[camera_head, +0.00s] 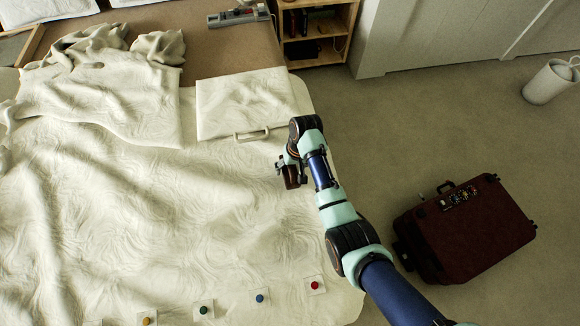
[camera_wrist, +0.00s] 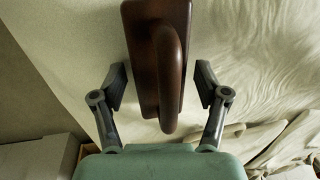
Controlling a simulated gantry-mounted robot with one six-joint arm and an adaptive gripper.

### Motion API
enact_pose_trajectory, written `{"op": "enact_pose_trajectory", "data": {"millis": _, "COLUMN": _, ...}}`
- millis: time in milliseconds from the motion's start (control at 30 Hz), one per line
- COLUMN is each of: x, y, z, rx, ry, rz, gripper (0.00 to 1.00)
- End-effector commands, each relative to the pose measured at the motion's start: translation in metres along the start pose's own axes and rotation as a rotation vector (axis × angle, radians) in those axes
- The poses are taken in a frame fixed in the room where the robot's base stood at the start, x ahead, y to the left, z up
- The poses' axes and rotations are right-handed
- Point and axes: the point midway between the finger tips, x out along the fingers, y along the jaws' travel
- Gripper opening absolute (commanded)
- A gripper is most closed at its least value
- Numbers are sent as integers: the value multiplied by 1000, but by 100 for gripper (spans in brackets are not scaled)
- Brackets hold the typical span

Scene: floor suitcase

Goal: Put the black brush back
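A dark reddish-brown block with a curved loop handle (camera_wrist: 170,75) lies between my fingers in the wrist view. It looks like a brush, but I see no bristles, and it looks brown rather than black. My gripper (camera_wrist: 160,86) is open, with a finger on each side of this brush and a narrow gap at each. In the head view my gripper (camera_head: 285,170) is over the right part of the bed. The brush (camera_head: 292,178) shows there as a small dark shape, partly hidden by my gripper. I cannot tell whether it touches the sheet.
The bed (camera_head: 120,220) has a wrinkled pale cover. A flat pale case with a handle (camera_head: 245,100) lies behind my gripper. Cards with coloured knobs (camera_head: 260,299) line the front edge. A maroon suitcase (camera_head: 470,230) lies on the floor at right; a shelf (camera_head: 315,30) stands behind.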

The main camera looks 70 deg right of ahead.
Motion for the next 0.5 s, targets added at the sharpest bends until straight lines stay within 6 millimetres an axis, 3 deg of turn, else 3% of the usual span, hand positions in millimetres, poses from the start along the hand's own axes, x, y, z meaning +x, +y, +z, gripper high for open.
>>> {"op": "enact_pose_trajectory", "data": {"millis": 333, "x": -4, "y": -1, "z": 0, "rx": 0, "ry": 1, "rz": 0, "gripper": 80}}
{"op": "enact_pose_trajectory", "data": {"millis": 500, "x": -36, "y": -1, "z": -1, "rx": 0, "ry": 3, "rz": 0, "gripper": 80}}
